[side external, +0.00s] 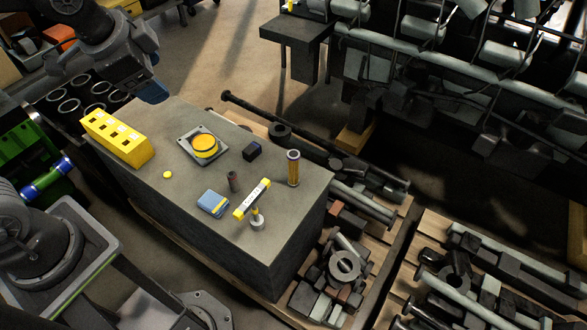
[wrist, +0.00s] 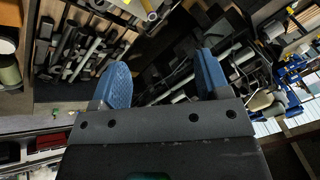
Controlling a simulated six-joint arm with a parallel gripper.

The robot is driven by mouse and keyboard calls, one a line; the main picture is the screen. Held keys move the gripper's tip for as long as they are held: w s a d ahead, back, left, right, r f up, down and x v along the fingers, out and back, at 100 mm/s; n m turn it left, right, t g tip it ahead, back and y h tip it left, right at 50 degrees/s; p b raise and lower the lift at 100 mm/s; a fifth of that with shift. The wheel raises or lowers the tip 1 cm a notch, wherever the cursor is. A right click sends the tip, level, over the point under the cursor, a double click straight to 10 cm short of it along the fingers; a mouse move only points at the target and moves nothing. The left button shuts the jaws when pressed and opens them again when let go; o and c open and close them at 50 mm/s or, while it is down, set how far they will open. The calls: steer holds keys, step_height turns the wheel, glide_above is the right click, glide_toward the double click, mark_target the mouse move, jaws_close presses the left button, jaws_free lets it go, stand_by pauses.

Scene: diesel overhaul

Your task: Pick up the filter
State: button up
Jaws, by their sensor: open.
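My gripper (side external: 152,91) is at the upper left in the side view, above the table's far left end and well away from the cylinder. In the wrist view my gripper's two blue fingers (wrist: 163,78) are spread wide with nothing between them. I cannot make out the filter for certain in the wrist view.
On the table are a yellow block with holes (side external: 118,138), a yellow disc on a grey plate (side external: 204,146), a blue box (side external: 213,203), a yellow-ended bar (side external: 252,199), a dark cylinder (side external: 233,181) and a small dark box (side external: 252,151). Pallets of metal parts (side external: 345,265) lie right.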

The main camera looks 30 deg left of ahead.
steer(key=w+d+f+m, duration=0.3)
steer(key=w+f+m, duration=0.2)
steer(key=w+m, duration=0.35)
steer(key=m+g+y, duration=0.1)
steer(key=m, duration=1.5)
glide_above(293, 155)
steer(key=s+d, duration=0.2)
steer(key=s, duration=0.2)
step_height(293, 155, down, 22)
steer(key=x, duration=0.7)
steer(key=shift+a+f, duration=0.15)
steer(key=shift+f, duration=0.05)
steer(key=shift+x, duration=2.9)
steer(key=shift+c, duration=0.2)
steer(key=c, duration=1.2)
jaws_close()
